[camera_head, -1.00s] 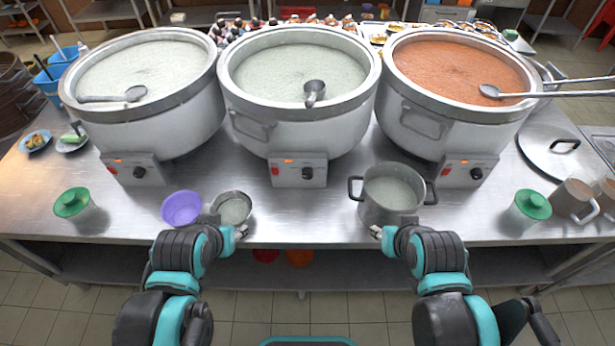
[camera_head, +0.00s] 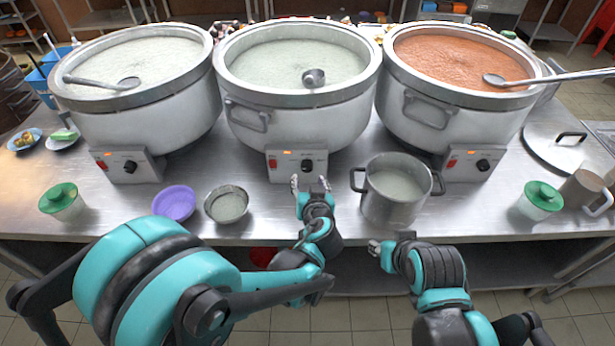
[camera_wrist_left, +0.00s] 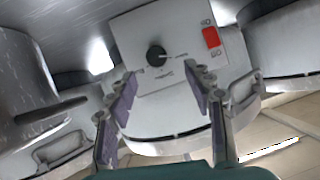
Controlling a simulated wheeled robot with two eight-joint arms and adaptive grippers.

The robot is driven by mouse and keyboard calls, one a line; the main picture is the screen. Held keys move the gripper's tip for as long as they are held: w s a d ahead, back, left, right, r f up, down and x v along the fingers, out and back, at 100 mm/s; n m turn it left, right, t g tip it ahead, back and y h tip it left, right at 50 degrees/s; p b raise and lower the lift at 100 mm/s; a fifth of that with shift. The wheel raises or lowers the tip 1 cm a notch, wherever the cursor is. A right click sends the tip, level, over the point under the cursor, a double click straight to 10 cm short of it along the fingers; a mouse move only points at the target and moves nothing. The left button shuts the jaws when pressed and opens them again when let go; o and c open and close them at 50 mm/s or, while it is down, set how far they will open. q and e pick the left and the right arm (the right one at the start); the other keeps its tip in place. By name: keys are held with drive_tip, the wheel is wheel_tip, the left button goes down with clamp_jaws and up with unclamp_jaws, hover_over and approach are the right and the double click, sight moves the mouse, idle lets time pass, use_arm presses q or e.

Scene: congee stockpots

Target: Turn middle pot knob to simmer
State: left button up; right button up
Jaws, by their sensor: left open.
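The middle pot (camera_head: 285,115) holds pale congee, with a ladle in it. Its control box (camera_head: 297,165) has a red switch and a black knob (camera_head: 307,165). My left gripper (camera_head: 311,183) is open just in front of and below the knob, its fingers pointing up toward the box. In the left wrist view the knob (camera_wrist_left: 157,54) lies just beyond the gap between the open fingers (camera_wrist_left: 164,74), apart from them. The box face there appears turned, with the red switch at right. My right gripper (camera_head: 375,247) is low, at the table's front edge; its opening is unclear.
The left pot (camera_head: 160,115) and the right pot (camera_head: 420,110) of orange congee stand alongside. A two-handled saucepan (camera_head: 396,190) stands right of my left gripper. A small metal bowl (camera_head: 227,204) and a purple bowl (camera_head: 174,203) sit to its left.

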sight(307, 169)
use_arm(q)
drive_tip(key=x, duration=0.2)
drive_tip(key=b+x, duration=0.1)
drive_tip(key=x, duration=0.1)
drive_tip(key=b+x, duration=0.1)
drive_tip(key=x, duration=0.1)
drive_tip(key=shift+w+d+f, duration=0.2)
drive_tip(key=shift+d+f, duration=0.1)
drive_tip(key=shift+w+f+b, duration=0.2)
drive_tip(key=shift+w+b, duration=0.15)
drive_tip(key=shift+w, duration=0.35)
drive_tip(key=c, duration=1.2)
